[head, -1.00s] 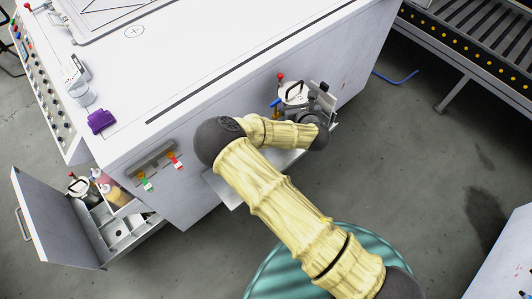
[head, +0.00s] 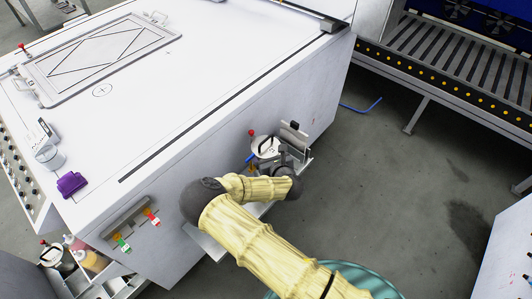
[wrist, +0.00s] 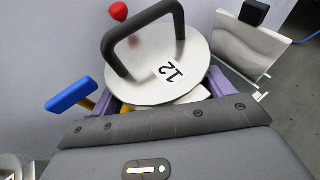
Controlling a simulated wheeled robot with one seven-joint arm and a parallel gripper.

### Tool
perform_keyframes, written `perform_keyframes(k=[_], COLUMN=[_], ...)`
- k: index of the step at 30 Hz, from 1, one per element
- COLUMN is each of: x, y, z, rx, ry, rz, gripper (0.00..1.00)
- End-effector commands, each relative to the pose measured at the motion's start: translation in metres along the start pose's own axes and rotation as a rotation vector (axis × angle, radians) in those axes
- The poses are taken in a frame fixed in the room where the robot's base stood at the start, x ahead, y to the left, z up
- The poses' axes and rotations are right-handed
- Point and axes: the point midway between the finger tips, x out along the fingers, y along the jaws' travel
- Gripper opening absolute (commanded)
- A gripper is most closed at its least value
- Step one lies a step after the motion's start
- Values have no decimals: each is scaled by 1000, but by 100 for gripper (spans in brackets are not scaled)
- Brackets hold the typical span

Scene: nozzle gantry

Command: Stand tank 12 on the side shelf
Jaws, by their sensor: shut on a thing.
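Tank 12 (head: 264,148) has a pale round lid with a black handle, a red knob and a blue lever. In the wrist view its lid (wrist: 170,70) shows the number 12. My gripper (head: 284,165) is shut on the tank, with purple jaw parts on both sides of it in the wrist view (wrist: 165,106). The side shelf (head: 207,243) is a metal ledge along the white machine's side, partly hidden behind my arm. The tank is at the shelf's far end, close to the machine wall. Its base is hidden, so I cannot tell if it touches the shelf.
A bracket plate with a black knob (wrist: 250,45) stands just right of the tank. The white machine (head: 200,110) fills the left. An open drawer with another tank (head: 52,256) and bottles is at lower left. A roller conveyor (head: 450,85) stands at upper right.

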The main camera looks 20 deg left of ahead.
Motion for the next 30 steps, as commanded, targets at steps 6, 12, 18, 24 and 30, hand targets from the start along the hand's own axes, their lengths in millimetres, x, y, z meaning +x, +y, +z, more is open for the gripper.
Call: perform_keyframes(k=[6, 12, 18, 24, 30], x=[2, 10, 14, 14, 15], y=[2, 3, 3, 3, 3], z=[1, -20, -31, -30, -36], rx=[-1, -2, -1, -1, -1], ry=[-8, -7, -8, -8, 0], rz=[3, 6, 5, 5, 5], gripper=[9, 9, 9, 9, 99])
